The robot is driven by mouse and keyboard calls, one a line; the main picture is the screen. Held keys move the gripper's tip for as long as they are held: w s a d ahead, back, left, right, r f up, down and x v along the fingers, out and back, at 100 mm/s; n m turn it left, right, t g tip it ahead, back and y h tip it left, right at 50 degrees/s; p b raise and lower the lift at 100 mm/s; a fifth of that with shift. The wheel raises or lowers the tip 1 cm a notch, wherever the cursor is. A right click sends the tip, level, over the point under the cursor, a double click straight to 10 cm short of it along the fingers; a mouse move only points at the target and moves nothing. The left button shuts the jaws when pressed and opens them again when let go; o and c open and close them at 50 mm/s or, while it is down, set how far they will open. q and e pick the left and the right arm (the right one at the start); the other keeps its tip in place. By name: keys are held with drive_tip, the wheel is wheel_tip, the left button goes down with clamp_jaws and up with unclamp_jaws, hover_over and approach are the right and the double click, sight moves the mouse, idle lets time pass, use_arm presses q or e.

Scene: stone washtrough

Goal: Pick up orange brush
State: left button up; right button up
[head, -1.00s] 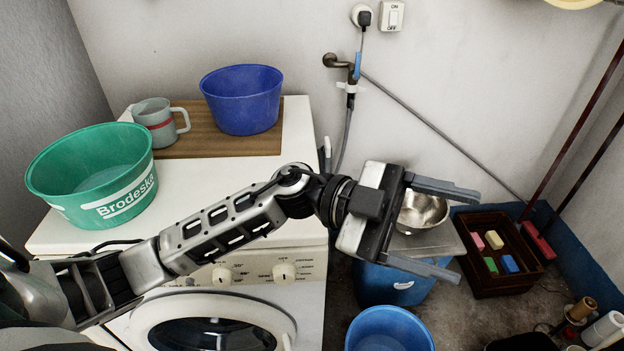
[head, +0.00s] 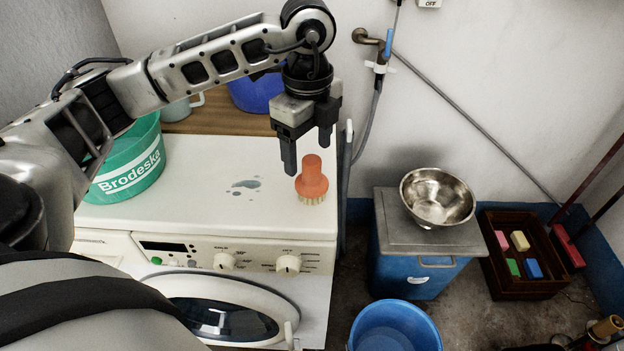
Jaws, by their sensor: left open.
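The orange brush (head: 312,179) stands upright on the white top of the washing machine (head: 205,205), near its right front corner, with pale bristles facing down. My right gripper is not in view.
A green Brodeska tub (head: 130,170) is left on the machine, partly behind my arm. A blue basin (head: 257,94) stands on a wooden board (head: 215,118). A metal bowl (head: 437,198) sits on a lidded blue bin (head: 415,275) at right. A small puddle lies beside the brush.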

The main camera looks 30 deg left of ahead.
sight(312, 182)
use_arm(q)
drive_tip(key=f, duration=0.5)
drive_tip(key=f+p, duration=0.1)
drive_tip(key=f, duration=0.2)
drive_tip(key=shift+w+d+f, duration=0.1)
drive_tip(key=shift+d+f, duration=0.05)
drive_tip(key=shift+d, duration=0.15)
drive_tip(key=c, duration=1.1)
